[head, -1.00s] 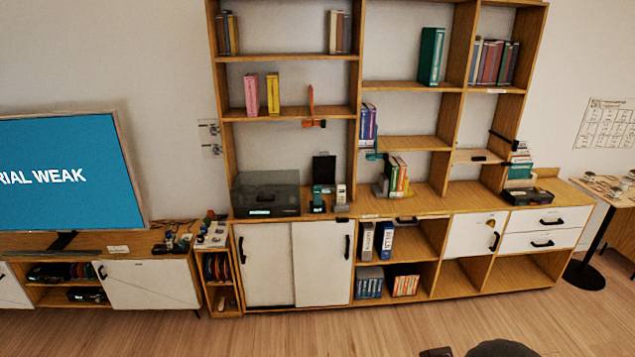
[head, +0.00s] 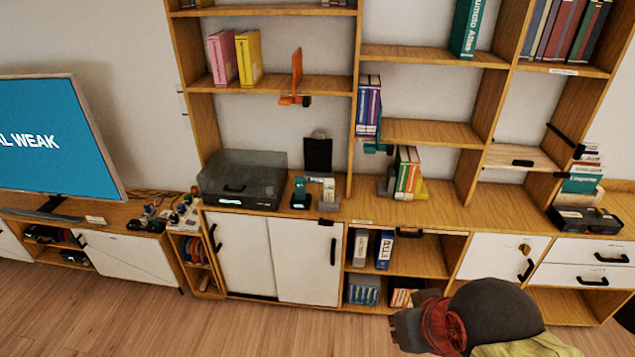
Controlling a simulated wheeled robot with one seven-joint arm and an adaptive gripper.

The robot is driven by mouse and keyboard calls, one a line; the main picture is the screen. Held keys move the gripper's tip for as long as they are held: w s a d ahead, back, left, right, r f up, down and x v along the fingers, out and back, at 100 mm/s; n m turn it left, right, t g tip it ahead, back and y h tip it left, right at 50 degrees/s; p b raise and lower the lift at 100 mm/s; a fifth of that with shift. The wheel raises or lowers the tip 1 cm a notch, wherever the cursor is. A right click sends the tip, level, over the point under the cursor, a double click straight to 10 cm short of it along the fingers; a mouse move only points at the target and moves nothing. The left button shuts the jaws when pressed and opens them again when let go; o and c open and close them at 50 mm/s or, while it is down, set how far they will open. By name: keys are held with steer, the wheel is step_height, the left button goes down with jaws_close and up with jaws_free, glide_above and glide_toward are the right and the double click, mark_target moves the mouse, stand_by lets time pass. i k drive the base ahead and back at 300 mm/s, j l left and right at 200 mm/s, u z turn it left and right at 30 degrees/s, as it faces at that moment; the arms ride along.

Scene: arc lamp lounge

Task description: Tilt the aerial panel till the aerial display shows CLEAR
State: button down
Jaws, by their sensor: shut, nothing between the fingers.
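The television (head: 60,140) at the far left is the display. Its blue screen is cut off by the picture edge and the visible white letters read "AL WEAK". An upright orange panel (head: 297,72) stands on an orange and black mount at the front edge of a shelf, left of centre. A black upright panel (head: 318,153) stands on the cabinet top below it. I cannot tell for certain which is the aerial panel; the orange one sits on what looks like a mount. Part of my arm shows at the bottom right, but no gripper fingers are visible.
A dark glass-lidded box (head: 240,180) and a teal phone-like device (head: 300,193) stand on the cabinet top (head: 420,212). Pink (head: 222,58) and yellow (head: 249,58) binders stand left of the orange panel. The wooden floor (head: 90,310) before the cabinets looks clear.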

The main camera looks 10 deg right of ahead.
mark_target(318, 151)
steer(key=z, duration=0.6)
steer(key=i+j+z, duration=0.2)
steer(key=j, duration=0.15)
steer(key=i+j+z, duration=0.2)
steer(key=j, duration=0.15)
steer(key=j+z, duration=0.25)
steer(key=j, duration=0.15)
steer(key=i+j+z, duration=0.2)
steer(key=j, duration=0.2)
steer(key=j+z, duration=0.2)
steer(key=j, duration=0.25)
steer(key=i+j, duration=0.1)
steer(key=j, duration=0.6)
steer(key=i+j, duration=0.1)
steer(key=j, duration=0.55)
steer(key=i+j+z, duration=0.1)
steer(key=j, duration=0.6)
steer(key=i, duration=0.45)
